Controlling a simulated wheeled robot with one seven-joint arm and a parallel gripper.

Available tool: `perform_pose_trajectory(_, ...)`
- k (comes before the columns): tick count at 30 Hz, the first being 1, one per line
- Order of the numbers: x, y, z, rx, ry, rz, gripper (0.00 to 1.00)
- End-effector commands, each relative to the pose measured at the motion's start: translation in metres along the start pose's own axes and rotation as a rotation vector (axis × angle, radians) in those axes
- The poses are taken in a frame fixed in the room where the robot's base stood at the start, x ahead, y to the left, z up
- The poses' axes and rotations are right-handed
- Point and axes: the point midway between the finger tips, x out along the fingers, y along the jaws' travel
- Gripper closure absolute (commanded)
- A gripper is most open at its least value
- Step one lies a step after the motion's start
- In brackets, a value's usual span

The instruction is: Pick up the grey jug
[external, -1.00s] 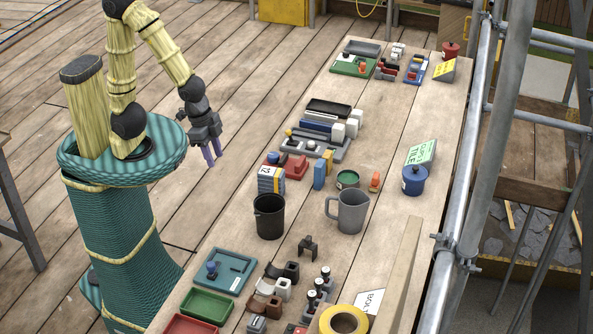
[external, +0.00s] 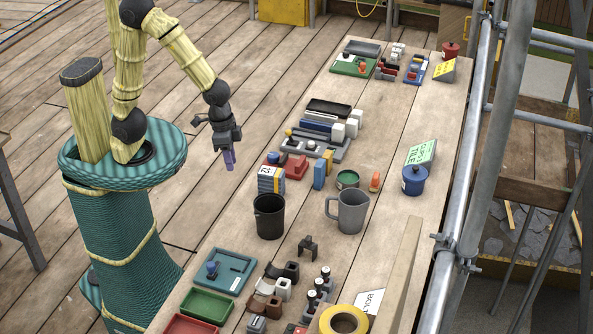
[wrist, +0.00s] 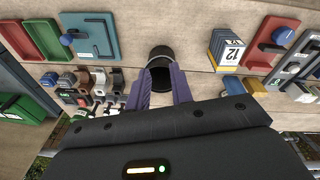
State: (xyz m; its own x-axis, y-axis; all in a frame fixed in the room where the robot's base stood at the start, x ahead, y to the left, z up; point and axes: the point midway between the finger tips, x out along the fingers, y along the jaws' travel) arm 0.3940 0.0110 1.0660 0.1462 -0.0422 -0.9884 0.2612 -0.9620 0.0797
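The grey jug (external: 352,212) stands upright on the long wooden bench, with its handle on the left side. My gripper (external: 229,160) is in the air to the left of the bench, well away from the jug and pointing down. In the wrist view its two purple fingers (wrist: 160,88) are spread apart with nothing held between them. The jug cannot be made out in the wrist view, where my gripper body covers much of the picture.
A black bucket (external: 269,217) stands just left of the jug; it also shows beyond my fingertips in the wrist view (wrist: 161,54). A green round tin (external: 347,180) and an orange item (external: 375,181) sit behind the jug. A blue pot (external: 414,181) stands to the right.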

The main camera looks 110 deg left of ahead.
Motion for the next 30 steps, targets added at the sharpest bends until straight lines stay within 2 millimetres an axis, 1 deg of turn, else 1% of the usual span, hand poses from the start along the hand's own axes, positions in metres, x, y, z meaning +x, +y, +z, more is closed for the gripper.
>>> perform_pose_trajectory(1,0.016,-0.003,-0.017,-0.086,-0.029,0.013,0.78)
perform_pose_trajectory(3,0.028,-0.004,-0.038,-0.213,-0.075,0.039,0.78)
perform_pose_trajectory(11,0.071,-0.014,-0.113,-0.651,-0.263,0.170,0.78)
perform_pose_trajectory(12,0.077,-0.018,-0.124,-0.715,-0.294,0.196,0.78)
perform_pose_trajectory(17,0.100,-0.035,-0.168,-0.950,-0.428,0.310,0.78)
perform_pose_trajectory(21,0.116,-0.060,-0.203,-1.132,-0.554,0.426,0.78)
perform_pose_trajectory(23,0.122,-0.074,-0.216,-1.200,-0.609,0.480,0.78)
perform_pose_trajectory(26,0.130,-0.101,-0.235,-1.303,-0.705,0.576,0.78)
perform_pose_trajectory(27,0.133,-0.113,-0.242,-1.338,-0.743,0.614,0.78)
perform_pose_trajectory(30,0.137,-0.143,-0.253,-1.408,-0.832,0.707,0.78)
